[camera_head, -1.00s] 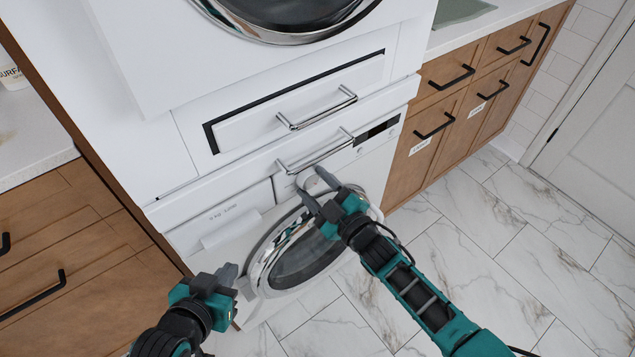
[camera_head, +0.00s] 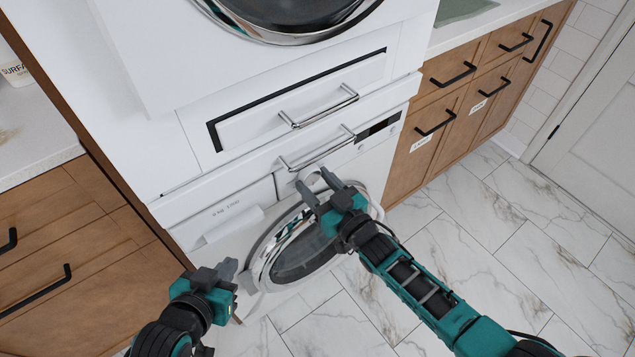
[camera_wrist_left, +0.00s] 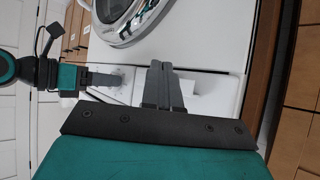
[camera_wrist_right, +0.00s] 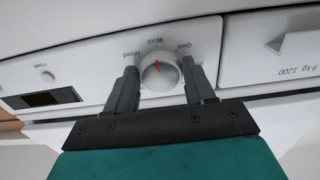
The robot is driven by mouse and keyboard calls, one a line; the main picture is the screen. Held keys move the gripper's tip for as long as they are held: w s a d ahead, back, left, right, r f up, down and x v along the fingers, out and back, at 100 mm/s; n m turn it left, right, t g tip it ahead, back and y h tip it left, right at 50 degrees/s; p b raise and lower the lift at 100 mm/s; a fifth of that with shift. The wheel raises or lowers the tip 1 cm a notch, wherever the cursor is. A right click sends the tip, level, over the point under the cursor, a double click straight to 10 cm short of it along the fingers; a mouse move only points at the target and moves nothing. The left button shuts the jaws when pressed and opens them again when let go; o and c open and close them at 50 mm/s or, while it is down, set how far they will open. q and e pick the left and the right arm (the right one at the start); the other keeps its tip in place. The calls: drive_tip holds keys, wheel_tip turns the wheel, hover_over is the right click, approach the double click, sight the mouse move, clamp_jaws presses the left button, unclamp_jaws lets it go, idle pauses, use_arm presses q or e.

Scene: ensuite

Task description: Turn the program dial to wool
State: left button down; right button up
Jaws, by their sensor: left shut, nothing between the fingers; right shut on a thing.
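The program dial (camera_wrist_right: 160,71) is a round white knob on the lower washer's white panel, with a red mark. In the right wrist view the mark points up towards the word Wool, between Mixed and Quick. My right gripper (camera_wrist_right: 161,92) has one finger on each side of the dial and is shut on it. In the head view my right gripper (camera_head: 322,183) is at the panel above the round door, and its fingers partly hide the dial. My left gripper (camera_head: 228,268) is shut and empty, low in front of the washer's left side. It also shows in the left wrist view (camera_wrist_left: 161,68).
The washer's round door (camera_head: 300,245) is just below my right gripper. Chrome bar handles (camera_head: 318,150) stick out above the dial. A small dark display (camera_head: 378,130) is to its right. Wooden cabinets (camera_head: 470,95) stand at the right, and the marble-look floor (camera_head: 480,230) is clear.

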idle(0.4)
use_arm(q)
drive_tip(key=shift+r, duration=0.1)
use_arm(e)
drive_tip(key=o, duration=1)
drive_tip(key=shift+s+d, duration=0.2)
drive_tip(key=shift+s, duration=0.05)
use_arm(q)
drive_tip(key=shift+s+a+r+p, duration=0.3)
drive_tip(key=shift+a+p, duration=0.15)
drive_tip(key=shift+p, duration=0.6)
use_arm(e)
drive_tip(key=v, duration=1.2)
drive_tip(key=shift+s, duration=0.1)
use_arm(q)
drive_tip(key=r+p, duration=0.2)
drive_tip(key=shift+s+a+r+y+p, duration=0.1)
drive_tip(key=shift+a+y+p, duration=0.1)
drive_tip(key=shift+y+p, duration=0.1)
use_arm(e)
drive_tip(key=s+d+r+m+g+h, duration=0.1)
drive_tip(key=s+d+m+g+h, duration=0.2)
drive_tip(key=s+d+h, duration=0.5)
drive_tip(key=shift+d+m+g, duration=0.3)
drive_tip(key=shift+d+m, duration=0.6)
drive_tip(key=shift+d, duration=0.15)
